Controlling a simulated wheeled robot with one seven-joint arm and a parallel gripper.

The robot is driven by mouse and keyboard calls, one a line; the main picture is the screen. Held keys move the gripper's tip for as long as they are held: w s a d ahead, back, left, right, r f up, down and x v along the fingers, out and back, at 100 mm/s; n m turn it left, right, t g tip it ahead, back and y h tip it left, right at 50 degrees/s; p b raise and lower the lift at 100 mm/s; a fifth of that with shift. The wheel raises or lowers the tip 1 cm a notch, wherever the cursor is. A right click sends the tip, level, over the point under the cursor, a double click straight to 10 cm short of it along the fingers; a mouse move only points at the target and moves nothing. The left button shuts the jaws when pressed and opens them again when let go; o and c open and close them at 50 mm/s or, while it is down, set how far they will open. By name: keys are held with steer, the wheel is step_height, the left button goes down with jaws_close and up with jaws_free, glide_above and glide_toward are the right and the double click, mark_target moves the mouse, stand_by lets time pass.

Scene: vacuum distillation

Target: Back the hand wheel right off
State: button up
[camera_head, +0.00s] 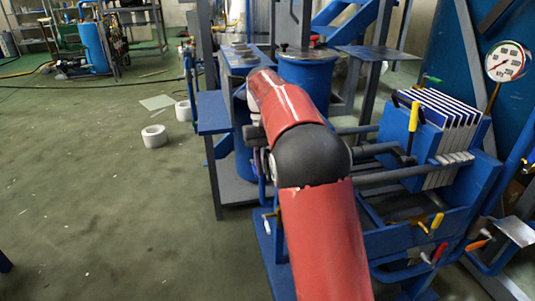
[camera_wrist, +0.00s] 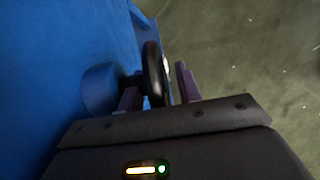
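In the wrist view the hand wheel (camera_wrist: 154,72) shows nearly edge-on as a dark disc. It stands out from a round blue fitting (camera_wrist: 100,88) on a large blue surface. My gripper (camera_wrist: 160,88) has one purple finger on each side of the wheel's rim. The left finger is close to the wheel on the side of the blue fitting, and I cannot tell if it touches. A gap shows between the wheel and the right finger, so the gripper looks open around the rim. In the head view my red arm hides the gripper, and I cannot make out the wheel there.
A blue frame with a filter-plate stack (camera_head: 440,115), yellow-handled valves and a pressure gauge (camera_head: 508,62) stands at the right. A blue drum (camera_head: 308,72) is behind my arm. White rolls (camera_head: 154,136) lie on the floor. The green floor at the left is mostly clear.

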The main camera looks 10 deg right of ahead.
steer(key=shift+v, duration=3.45)
